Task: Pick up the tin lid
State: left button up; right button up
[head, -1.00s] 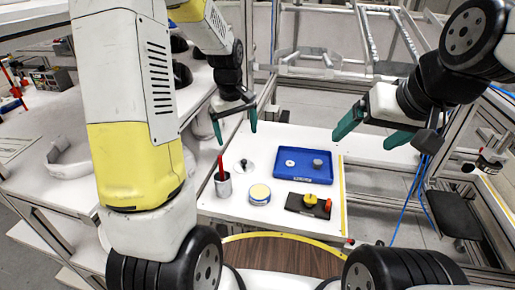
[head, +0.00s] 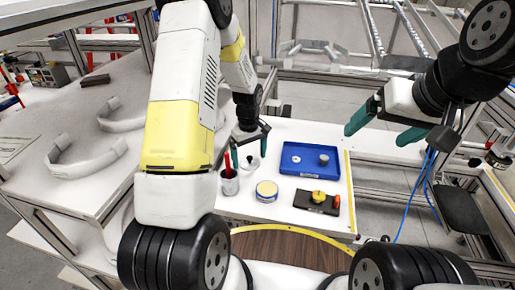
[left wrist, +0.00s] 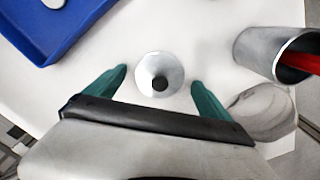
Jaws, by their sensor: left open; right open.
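The tin lid, a round pale metal disc with a black knob, lies on the white table; it shows in the left wrist view (left wrist: 148,66) and partly behind my gripper in the head view (head: 248,163). My left gripper (head: 249,153) is open and points down above the lid. In the left wrist view its green fingers (left wrist: 159,79) stand either side of the lid, with gaps; whether they touch the table I cannot tell. A round tin with a pale yellow top (head: 266,188) stands nearer me. My right gripper (head: 378,134) is open and empty, right of the table.
A blue tray (head: 293,170) with small round parts lies right of the lid. A grey cup (head: 229,184) with a red pen stands close at left. A dark block (head: 308,203) with yellow and orange parts lies front right. White curved shells (head: 85,165) lie on the left bench.

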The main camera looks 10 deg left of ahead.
pick_arm(q)
jog(key=shift+c, duration=0.4)
jog(key=c, duration=1.3)
jog(key=shift+c, duration=0.2)
